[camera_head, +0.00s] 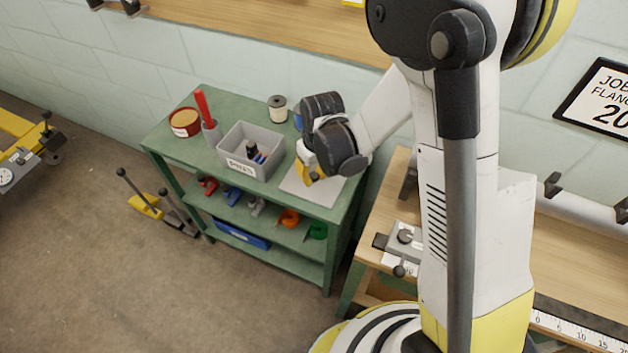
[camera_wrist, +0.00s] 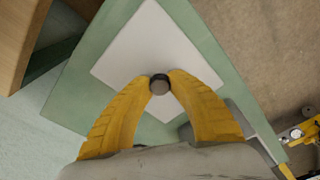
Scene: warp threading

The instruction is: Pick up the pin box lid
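The pin box lid is a flat pale grey square plate with a small dark round knob in its middle. In the wrist view the lid (camera_wrist: 150,42) fills the top centre, and its knob (camera_wrist: 159,86) sits between my yellow fingertips. My gripper (camera_wrist: 160,80) is shut on the knob, with a fingertip against each side. In the head view the lid (camera_head: 325,193) is at the right end of the green cart top, partly hidden by my gripper (camera_head: 308,177). I cannot tell whether it is clear of the surface. The open grey pin box (camera_head: 236,170) stands left of it.
The green cart (camera_head: 180,152) also bears a round red-brown tin (camera_head: 185,123), a red-handled tool in a holder (camera_head: 207,118) and a thread spool (camera_head: 277,108). Coloured items lie on its lower shelf. A wooden bench (camera_head: 375,235) stands close on the right.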

